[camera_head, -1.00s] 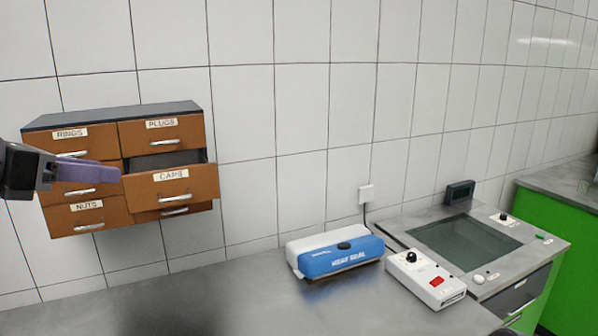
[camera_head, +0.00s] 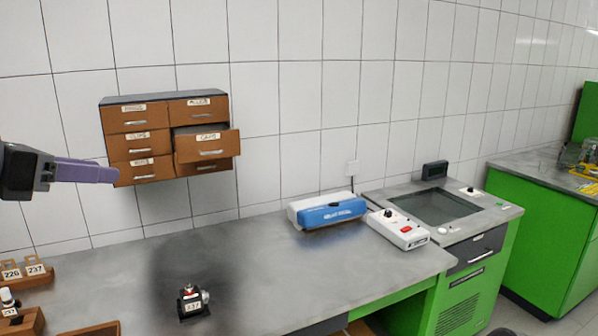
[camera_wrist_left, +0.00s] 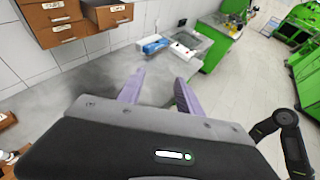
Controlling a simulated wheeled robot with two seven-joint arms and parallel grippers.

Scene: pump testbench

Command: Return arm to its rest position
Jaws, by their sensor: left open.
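My left gripper (camera_head: 112,173) comes in from the left in the head view, with purple fingers, left of and in front of the drawer cabinet's lower left side. In the left wrist view its two purple fingers (camera_wrist_left: 157,90) are spread apart with nothing between them, so it is open and empty. The brown drawer cabinet (camera_head: 137,118) hangs on the tiled wall. Its caps drawer (camera_head: 222,148) is pulled out, and it also shows in the left wrist view (camera_wrist_left: 113,14). My right gripper is not in view.
A small black device labelled 137 (camera_head: 193,302) stands on the grey bench (camera_head: 250,262). A blue and white box (camera_head: 330,212) and a white control box (camera_head: 399,230) lie at the back right. Wooden racks (camera_head: 28,270) sit at the left.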

